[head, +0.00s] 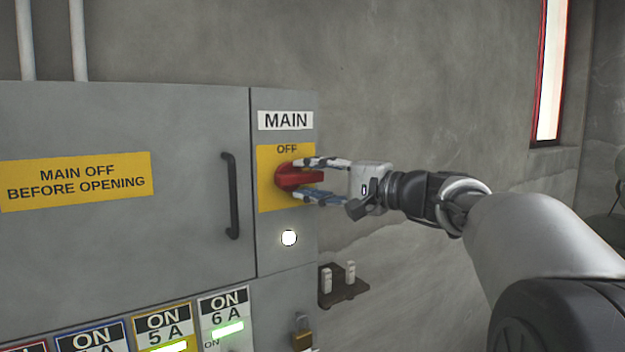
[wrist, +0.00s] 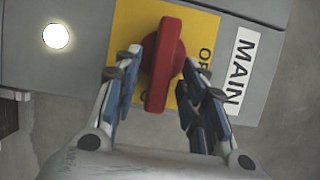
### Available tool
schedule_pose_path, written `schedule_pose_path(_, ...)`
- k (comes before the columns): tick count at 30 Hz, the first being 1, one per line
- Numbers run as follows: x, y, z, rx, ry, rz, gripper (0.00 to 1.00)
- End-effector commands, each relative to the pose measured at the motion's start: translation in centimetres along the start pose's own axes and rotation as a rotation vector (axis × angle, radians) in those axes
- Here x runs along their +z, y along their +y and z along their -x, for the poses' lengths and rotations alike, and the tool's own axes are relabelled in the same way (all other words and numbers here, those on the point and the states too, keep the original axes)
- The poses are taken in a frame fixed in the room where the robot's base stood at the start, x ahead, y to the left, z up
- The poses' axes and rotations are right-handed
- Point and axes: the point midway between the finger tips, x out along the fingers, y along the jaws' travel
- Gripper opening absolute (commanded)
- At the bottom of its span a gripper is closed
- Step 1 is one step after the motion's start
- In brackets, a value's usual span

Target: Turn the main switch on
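The main switch is a red rotary handle (head: 292,178) on a yellow plate (head: 270,202) under a MAIN label (head: 286,120). OFF is printed above it. The handle lies about horizontal, its end toward the right. In the wrist view, which is turned sideways, the red handle (wrist: 162,75) stands between my fingers, with partly hidden lettering by its lower end. My gripper (head: 322,178) is open around the handle, one finger above and one below. The wrist view shows my gripper (wrist: 160,95) with gaps on both sides of the handle near the fingertips.
A round white lamp (head: 289,238) glows below the switch. A cabinet door with a black pull handle (head: 231,196) is left of it. Lit breaker labels (head: 225,310) line the bottom.

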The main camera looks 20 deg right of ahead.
Motion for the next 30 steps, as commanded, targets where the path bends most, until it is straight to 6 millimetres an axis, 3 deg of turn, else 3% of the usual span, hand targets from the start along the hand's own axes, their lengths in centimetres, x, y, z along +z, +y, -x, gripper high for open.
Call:
schedule_pose_path(8, -0.1, 0.0, 1.1, 0.0, 0.001, 0.001, 0.38)
schedule_pose_path(21, -0.1, 0.0, 9.8, 0.0, 0.005, 0.002, 0.38)
schedule_pose_path(30, 0.0, 0.0, 12.0, 0.0, 0.001, 0.0, 0.38)
